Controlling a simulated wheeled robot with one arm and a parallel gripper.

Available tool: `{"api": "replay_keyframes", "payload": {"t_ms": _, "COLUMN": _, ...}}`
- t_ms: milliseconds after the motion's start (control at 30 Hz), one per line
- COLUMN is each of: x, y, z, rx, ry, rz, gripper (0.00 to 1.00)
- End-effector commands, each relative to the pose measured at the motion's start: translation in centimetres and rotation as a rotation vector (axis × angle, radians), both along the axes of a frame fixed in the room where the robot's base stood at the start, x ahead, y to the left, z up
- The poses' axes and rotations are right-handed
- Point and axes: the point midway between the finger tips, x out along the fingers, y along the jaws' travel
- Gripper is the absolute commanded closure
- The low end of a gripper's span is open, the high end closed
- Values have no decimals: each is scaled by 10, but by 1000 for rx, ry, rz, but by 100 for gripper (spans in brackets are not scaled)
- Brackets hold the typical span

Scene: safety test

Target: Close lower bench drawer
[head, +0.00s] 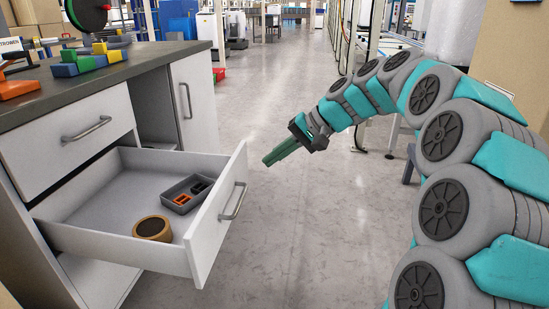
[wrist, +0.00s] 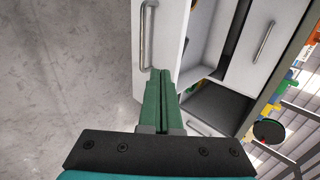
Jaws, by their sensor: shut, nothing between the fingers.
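The lower bench drawer (head: 100,205) is pulled well out of the white bench in the head view. Its white front (head: 212,228) has a metal bar handle (head: 233,201). In the wrist view the drawer front (wrist: 172,38) and its handle (wrist: 147,35) are at the top. My gripper (head: 270,160) has green fingers, shut and empty. It is just right of the far end of the drawer front, with floor showing between them. In the wrist view the fingertips (wrist: 160,72) overlap the front's edge; contact cannot be told there.
The drawer holds a round wooden-looking item (head: 153,228) and a grey tray (head: 187,193) with orange and dark pieces. The upper drawer (head: 70,135) is shut. Colored blocks (head: 88,60) stand on the dark benchtop (head: 130,68). The floor (head: 300,220) right of the drawer is clear.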

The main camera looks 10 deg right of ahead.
Motion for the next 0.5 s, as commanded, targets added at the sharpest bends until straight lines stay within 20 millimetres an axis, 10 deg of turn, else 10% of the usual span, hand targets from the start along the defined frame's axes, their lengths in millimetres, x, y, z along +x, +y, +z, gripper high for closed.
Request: {"api": "replay_keyframes", "payload": {"t_ms": 500, "x": 24, "y": 71, "z": -47, "rx": -3, "ry": 0, "rz": 5, "gripper": 100}}
